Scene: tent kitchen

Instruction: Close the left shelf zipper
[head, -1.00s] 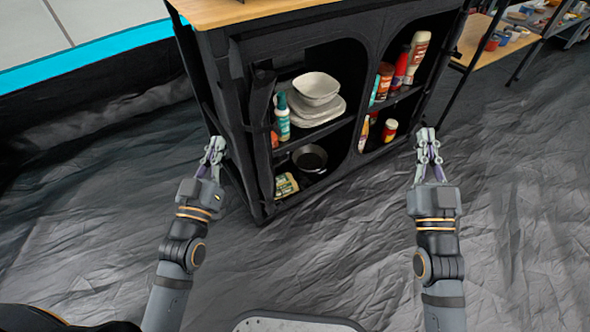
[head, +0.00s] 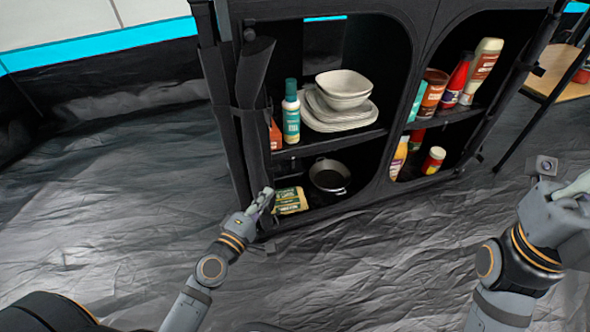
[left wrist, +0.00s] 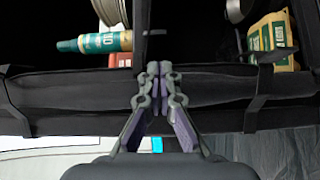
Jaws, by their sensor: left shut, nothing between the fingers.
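The black fabric shelf (head: 390,165) stands ahead with two arched openings, and both show their contents. The left opening's door flap (head: 252,110) is rolled up along its left edge and held by straps. The rolled flap also runs across the left wrist view (left wrist: 225,88). My left gripper (head: 266,198) is shut and empty at the lower part of the roll. In the left wrist view its fingertips (left wrist: 159,68) lie over the roll; I cannot tell whether they touch it. I cannot make out the zipper pull. My right gripper (head: 575,188) is at the right edge, partly cut off.
The left opening holds white bowls and plates (head: 340,105), a teal bottle (head: 291,112), a dark pan (head: 329,176) and a green-yellow packet (head: 291,201). Bottles and jars (head: 455,82) stand in the right one. A wooden table (head: 560,82) is at far right. The floor in front is clear.

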